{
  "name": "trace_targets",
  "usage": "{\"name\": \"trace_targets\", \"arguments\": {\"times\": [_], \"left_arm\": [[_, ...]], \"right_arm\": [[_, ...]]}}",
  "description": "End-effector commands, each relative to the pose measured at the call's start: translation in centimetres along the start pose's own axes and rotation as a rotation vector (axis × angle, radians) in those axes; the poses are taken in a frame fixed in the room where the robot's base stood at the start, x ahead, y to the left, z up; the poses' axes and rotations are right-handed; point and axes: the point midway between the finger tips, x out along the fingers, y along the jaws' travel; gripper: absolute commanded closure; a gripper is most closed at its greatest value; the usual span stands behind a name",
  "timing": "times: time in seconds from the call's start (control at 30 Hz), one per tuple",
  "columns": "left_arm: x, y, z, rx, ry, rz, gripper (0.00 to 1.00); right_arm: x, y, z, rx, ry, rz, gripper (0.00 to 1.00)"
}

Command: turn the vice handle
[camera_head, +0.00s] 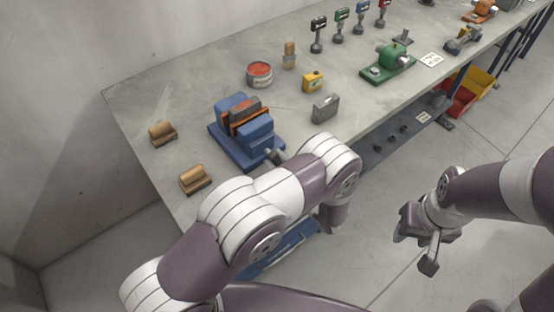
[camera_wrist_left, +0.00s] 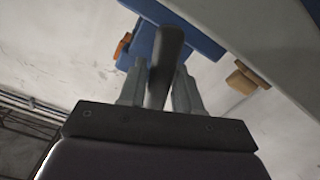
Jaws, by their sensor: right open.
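The blue vice (camera_head: 238,150) stands at the near edge of the bench, with a grey and orange block between its jaws. Its grey screw end (camera_head: 274,156) points toward my left arm. In the left wrist view the dark handle bar (camera_wrist_left: 168,48) runs down between the two fingers of my left gripper (camera_wrist_left: 161,68), below the blue vice body (camera_wrist_left: 200,38). The right finger looks close to the bar; firm contact is unclear. My left arm hides this gripper in the head view. My right gripper (camera_head: 415,250) is open and empty, over the floor, away from the bench.
Two wooden blocks (camera_head: 163,133) (camera_head: 195,179) lie left of the vice. A green machine (camera_head: 388,62) is further right. The floor around my right gripper is clear.

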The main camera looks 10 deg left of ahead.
Motion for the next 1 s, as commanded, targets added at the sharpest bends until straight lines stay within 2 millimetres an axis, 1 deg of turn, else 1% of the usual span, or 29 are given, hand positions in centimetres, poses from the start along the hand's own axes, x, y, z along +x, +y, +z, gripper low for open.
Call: {"name": "trace_targets", "arguments": {"times": [0.03, 0.07, 0.1, 0.37, 0.57, 0.77, 1.0], "left_arm": [[0.01, 0.0, 0.0, 0.0, 0.0, 0.0, 0.85], [0.01, 0.0, 0.0, 0.0, 0.0, 0.0, 0.94], [0.02, 0.0, 0.0, 0.0, 0.0, 0.0, 1.0], [0.04, -0.01, 0.03, 0.019, 0.0, -0.001, 1.0], [0.05, 0.01, 0.08, 0.102, 0.0, -0.001, 1.0], [0.05, 0.06, 0.1, 0.261, 0.0, -0.001, 1.0], [0.05, 0.14, 0.09, 0.489, 0.0, -0.001, 1.0]], "right_arm": [[0.0, 0.0, 0.0, 0.0, 0.0, 0.0, 0.57], [0.0, 0.0, -0.01, 0.0, 0.0, 0.0, 0.57], [0.0, 0.0, -0.01, 0.0, 0.0, 0.0, 0.57], [0.07, 0.0, 0.0, 0.0, 0.0, 0.0, 0.57], [0.33, 0.0, 0.03, 0.0, 0.0, 0.0, 0.57], [0.68, 0.0, 0.07, 0.0, 0.0, 0.0, 0.57], [0.97, 0.0, 0.11, 0.0, 0.0, 0.0, 0.57]]}}
